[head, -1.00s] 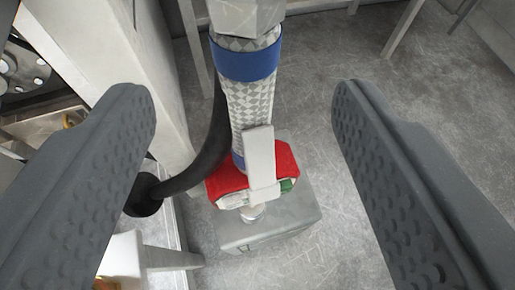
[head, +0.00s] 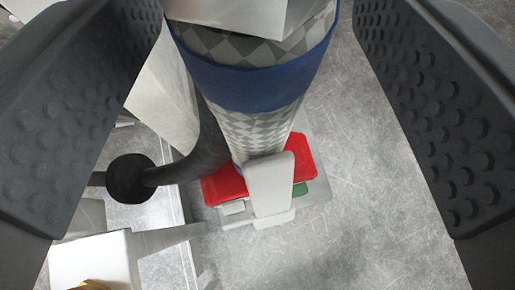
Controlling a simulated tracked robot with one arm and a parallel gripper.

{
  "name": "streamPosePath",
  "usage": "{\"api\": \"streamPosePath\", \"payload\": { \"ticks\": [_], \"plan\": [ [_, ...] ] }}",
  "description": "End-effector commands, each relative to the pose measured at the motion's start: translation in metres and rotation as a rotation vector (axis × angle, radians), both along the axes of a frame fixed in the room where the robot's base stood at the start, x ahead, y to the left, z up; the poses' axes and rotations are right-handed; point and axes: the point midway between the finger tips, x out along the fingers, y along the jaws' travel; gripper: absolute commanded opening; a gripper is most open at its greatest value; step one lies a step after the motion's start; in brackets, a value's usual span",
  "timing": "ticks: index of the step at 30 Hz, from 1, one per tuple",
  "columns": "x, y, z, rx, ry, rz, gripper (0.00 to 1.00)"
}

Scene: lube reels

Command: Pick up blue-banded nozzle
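The blue-banded nozzle (head: 258,78) stands large in the upper middle of the head view, with a grey checkered body, a blue band and a pale faceted upper part cut off by the top edge. A light grey lever (head: 269,188) runs along its lower front. My gripper (head: 255,25) is open, with one dark dimpled finger on each side of the nozzle. Clear gaps show between the nozzle and the right finger; the left finger is close to the nozzle's upper left. I cannot tell whether it touches.
A red piece (head: 227,184) with a green part sits at the nozzle's lower end, above a grey block (head: 318,205). A black hose (head: 190,165) curves behind on the left. A white fixture (head: 95,262) stands at lower left. Scratched grey floor (head: 370,230) is open at right.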

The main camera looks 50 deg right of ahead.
Motion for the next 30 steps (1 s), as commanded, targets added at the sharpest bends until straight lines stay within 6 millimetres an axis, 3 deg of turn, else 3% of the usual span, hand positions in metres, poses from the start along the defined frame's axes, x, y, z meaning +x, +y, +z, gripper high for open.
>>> {"api": "streamPosePath", "payload": {
  "ticks": [1,7,20,26,30],
  "plan": [
    [0.0,0.0,0.0,0.0,0.0,0.0,0.54],
    [0.0,0.0,0.0,0.001,0.001,0.0,0.0],
    [-0.001,-0.001,0.004,0.0,0.0,-0.001,0.0],
    [0.0,-0.001,0.03,-0.004,-0.001,0.0,0.0],
    [0.0,-0.001,0.065,-0.005,-0.003,0.0,0.0]
  ]
}}
